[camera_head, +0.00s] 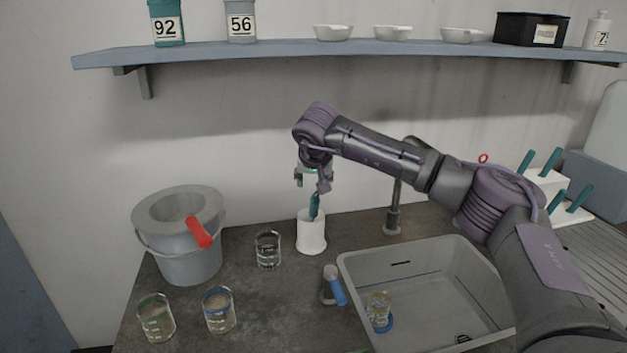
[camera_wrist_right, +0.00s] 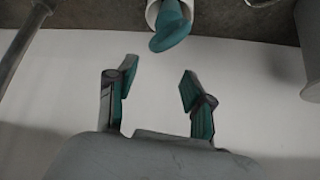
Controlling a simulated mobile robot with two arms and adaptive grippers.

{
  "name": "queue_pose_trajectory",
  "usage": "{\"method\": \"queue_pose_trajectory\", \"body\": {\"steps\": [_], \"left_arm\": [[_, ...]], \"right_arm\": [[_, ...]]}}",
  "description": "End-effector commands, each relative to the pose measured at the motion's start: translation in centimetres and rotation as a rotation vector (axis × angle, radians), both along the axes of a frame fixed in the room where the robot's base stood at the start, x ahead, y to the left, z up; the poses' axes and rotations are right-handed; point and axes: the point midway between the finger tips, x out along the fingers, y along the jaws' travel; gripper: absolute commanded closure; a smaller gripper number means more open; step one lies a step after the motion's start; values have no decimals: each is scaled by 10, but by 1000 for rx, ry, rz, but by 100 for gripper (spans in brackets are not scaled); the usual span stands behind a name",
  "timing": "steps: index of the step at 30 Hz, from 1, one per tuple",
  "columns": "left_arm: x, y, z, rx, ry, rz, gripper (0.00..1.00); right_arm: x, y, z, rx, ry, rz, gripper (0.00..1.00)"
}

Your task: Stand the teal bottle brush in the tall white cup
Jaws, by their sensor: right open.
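The teal bottle brush (camera_head: 314,206) stands in the tall white cup (camera_head: 311,236), its teal end sticking up above the rim and leaning slightly. The rest of the brush is hidden inside the cup. In the right wrist view the brush (camera_wrist_right: 171,30) shows at the top, with part of the cup rim (camera_wrist_right: 153,13) around it. My right gripper (camera_head: 314,182) is above the cup, pointing down. In the wrist view the right gripper (camera_wrist_right: 158,80) has its fingers apart with nothing between them, clear of the brush. My left gripper is not in view.
A grey bucket (camera_head: 176,250) with a red handle stands at left. Glass beakers (camera_head: 268,250) stand around the cup. A grey sink (camera_head: 350,262) lies at right, with a tap (camera_head: 393,215) behind it. A shelf (camera_head: 280,51) with containers runs above.

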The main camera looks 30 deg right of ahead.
Motion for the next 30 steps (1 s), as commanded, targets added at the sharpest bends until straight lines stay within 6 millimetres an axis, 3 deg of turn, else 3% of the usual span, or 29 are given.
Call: {"method": "queue_pose_trajectory", "body": {"steps": [7,21,30], "left_arm": [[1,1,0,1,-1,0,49],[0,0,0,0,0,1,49],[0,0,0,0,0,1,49]], "right_arm": [[-7,4,13,1,-2,1,48],[-56,26,85,0,-3,1,48],[-65,29,97,0,0,0,48]]}}
